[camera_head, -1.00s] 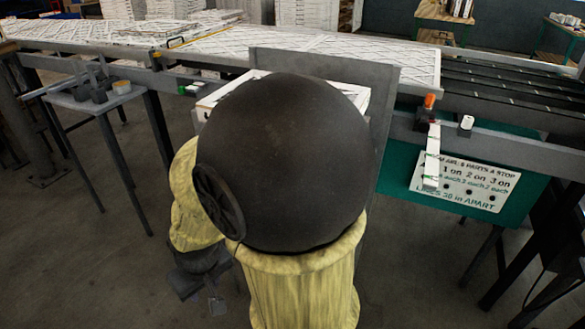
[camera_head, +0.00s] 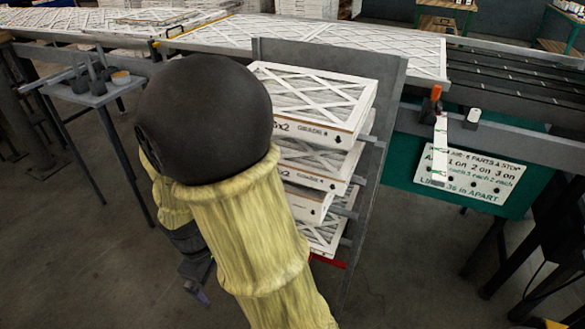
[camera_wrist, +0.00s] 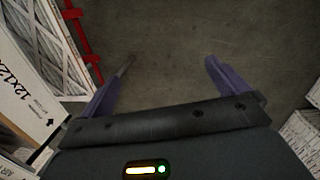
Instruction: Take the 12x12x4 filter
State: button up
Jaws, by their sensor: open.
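My gripper (camera_wrist: 170,66) is open and empty, with its two purple fingers spread over bare floor in the wrist view. In the head view several white boxed filters (camera_head: 312,97) are stacked on the rack, the top one's label ending in "x2". My arm hides the stack's left side.
The rack's grey side panel (camera_head: 380,110) rises right of the stack. Red rails (camera_wrist: 84,40) show beside a pleated filter (camera_wrist: 58,45). A conveyor with filters (camera_head: 300,35) runs behind. A small grey table (camera_head: 95,97) stands left. More white boxes (camera_wrist: 303,138) show at the wrist view's right edge.

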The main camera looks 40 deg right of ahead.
jog(key=w+d+f+n+g+h+p, duration=0.35)
jog(key=d+n+h, duration=0.35)
jog(key=n, duration=0.8)
jog(key=w+d+n+t+h+p, duration=0.1)
jog(key=w+n+t+h+p, duration=0.1)
jog(key=w+n+h, duration=0.7)
jog(key=n+t, duration=0.1)
jog(key=n, duration=0.5)
jog(key=shift+t+h, duration=0.35)
jog(key=shift+h, duration=0.05)
jog(key=shift+w+d, duration=0.1)
jog(key=shift+d, duration=0.05)
jog(key=d, duration=1.2)
